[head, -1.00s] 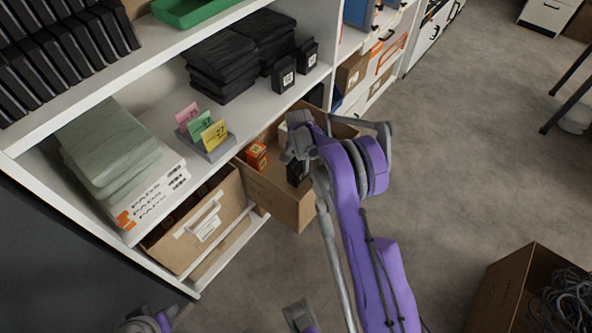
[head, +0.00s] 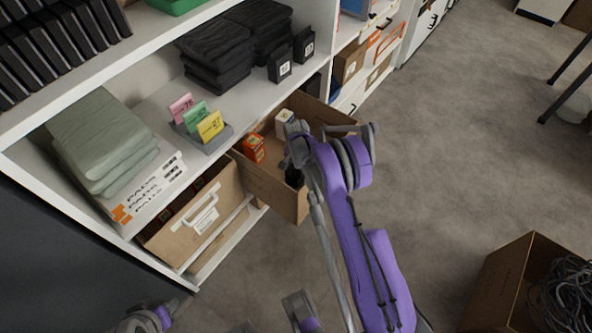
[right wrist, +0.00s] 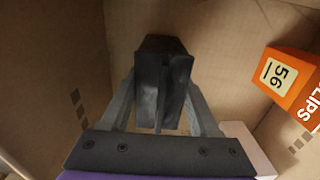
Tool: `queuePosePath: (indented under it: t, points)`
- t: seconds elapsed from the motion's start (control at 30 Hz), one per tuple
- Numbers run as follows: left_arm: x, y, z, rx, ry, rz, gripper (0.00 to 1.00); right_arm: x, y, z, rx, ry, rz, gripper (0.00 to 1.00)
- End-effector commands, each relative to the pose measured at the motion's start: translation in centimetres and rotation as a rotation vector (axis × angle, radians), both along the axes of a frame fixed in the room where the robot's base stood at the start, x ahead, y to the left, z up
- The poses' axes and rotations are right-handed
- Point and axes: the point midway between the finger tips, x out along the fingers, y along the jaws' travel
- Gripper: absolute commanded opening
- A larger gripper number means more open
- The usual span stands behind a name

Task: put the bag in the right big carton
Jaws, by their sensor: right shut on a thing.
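The big carton on the right (head: 290,203) is pulled out from the lower shelf, with its top open. My right gripper (head: 292,160) reaches down into it from above. It is shut on a dark, black object (right wrist: 163,85), likely the bag, whose shape is only partly visible. In the head view the black object (head: 293,178) shows just below the fingers, inside the carton near its front wall. In the right wrist view brown carton walls surround it. Whether it touches the bottom I cannot tell.
An orange box (head: 253,149) and a white box (head: 284,122) stand inside the right carton; the orange box (right wrist: 290,80) is close by in the wrist view. Another carton (head: 192,228) stands to the left. A carton of cables (head: 497,285) is on the floor; the middle floor is clear.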

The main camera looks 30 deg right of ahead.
Motion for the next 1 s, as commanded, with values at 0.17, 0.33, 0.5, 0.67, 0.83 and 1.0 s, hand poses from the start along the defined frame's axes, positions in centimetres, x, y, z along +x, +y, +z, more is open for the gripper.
queuePosePath:
  t: [0.17, 0.33, 0.5, 0.67, 0.83, 1.0]
  points:
    - [0.0, 0.0, -0.2, 0.0, 0.001, 0.0, 0.5, 0.0, 0.0, -0.1, 0.0, 0.0, 0.0, 0.85]
    - [0.0, 0.0, -0.2, 0.0, 0.0, 0.0, 0.5, 0.0, 0.0, -0.1, 0.0, 0.0, 0.0, 0.92]
    - [0.0, 0.0, 0.0, 0.0, 0.0, 0.0, 0.5, 0.0, 0.0, 0.0, 0.0, 0.0, 0.0, 0.92]
    - [0.0, 0.0, 0.4, 0.0, -0.001, 0.0, 0.5, 0.0, 0.0, 1.5, 0.0, 0.0, 0.0, 0.92]
    - [0.0, 0.0, 0.9, 0.0, -0.003, 0.0, 0.5, 0.0, 0.0, 5.0, 0.0, -0.001, 0.0, 0.92]
    - [0.0, 0.0, 1.4, 0.0, -0.005, 0.0, 0.5, 0.0, 0.0, 8.7, 0.0, -0.001, 0.0, 0.92]
